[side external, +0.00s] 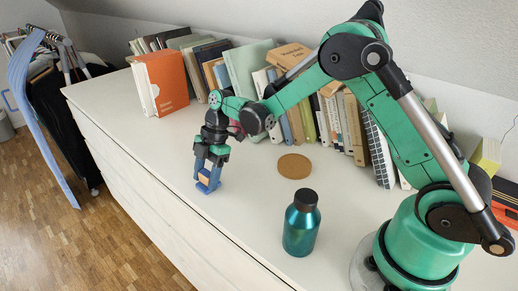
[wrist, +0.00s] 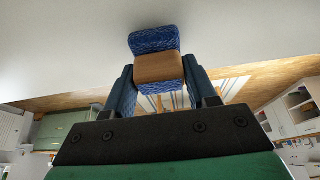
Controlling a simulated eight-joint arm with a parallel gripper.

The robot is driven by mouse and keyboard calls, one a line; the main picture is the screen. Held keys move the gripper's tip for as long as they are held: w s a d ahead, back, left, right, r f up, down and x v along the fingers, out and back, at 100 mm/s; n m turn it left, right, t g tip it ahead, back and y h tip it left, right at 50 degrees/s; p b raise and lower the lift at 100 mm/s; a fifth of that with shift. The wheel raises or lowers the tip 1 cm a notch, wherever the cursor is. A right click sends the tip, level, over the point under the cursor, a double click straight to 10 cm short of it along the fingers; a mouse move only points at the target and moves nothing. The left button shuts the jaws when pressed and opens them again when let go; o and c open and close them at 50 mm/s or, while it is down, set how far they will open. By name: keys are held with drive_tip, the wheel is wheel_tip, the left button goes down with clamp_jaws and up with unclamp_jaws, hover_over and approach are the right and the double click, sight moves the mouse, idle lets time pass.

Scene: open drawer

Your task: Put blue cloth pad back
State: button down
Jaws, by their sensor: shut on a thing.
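My gripper (side external: 207,168) is over the white dresser top, near its front edge, pointing down. It is shut on a small block with a tan, wood-like body (wrist: 158,68) and a blue cloth pad (wrist: 153,40) on its far face. The wrist view shows the block between the two blue fingers (wrist: 160,92). In the side view the tan part shows between the fingers, with the blue cloth pad (side external: 207,188) at the lower end, close to the dresser top. I cannot tell whether it touches the surface.
A teal bottle (side external: 301,224) with a dark cap and a round cork coaster (side external: 294,163) stand right of my gripper. An orange-and-white book (side external: 162,82) and a row of books (side external: 250,68) line the back. The white dresser top (side external: 130,120) is clear left of my gripper.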

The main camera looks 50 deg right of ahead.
drive_tip(key=shift+f, duration=0.1)
drive_tip(key=shift+c, duration=1.4)
unclamp_jaws()
drive_tip(key=v, duration=1.1)
drive_tip(key=s+r+m+t+h, duration=0.2)
drive_tip(key=s+m+t+h, duration=0.2)
drive_tip(key=s+m, duration=0.9)
drive_tip(key=shift+s+d+r+m+t+h, duration=0.2)
drive_tip(key=shift+s+r+m+t+h, duration=0.15)
drive_tip(key=shift+m+t, duration=1.7)
drive_tip(key=shift+m+g, duration=0.45)
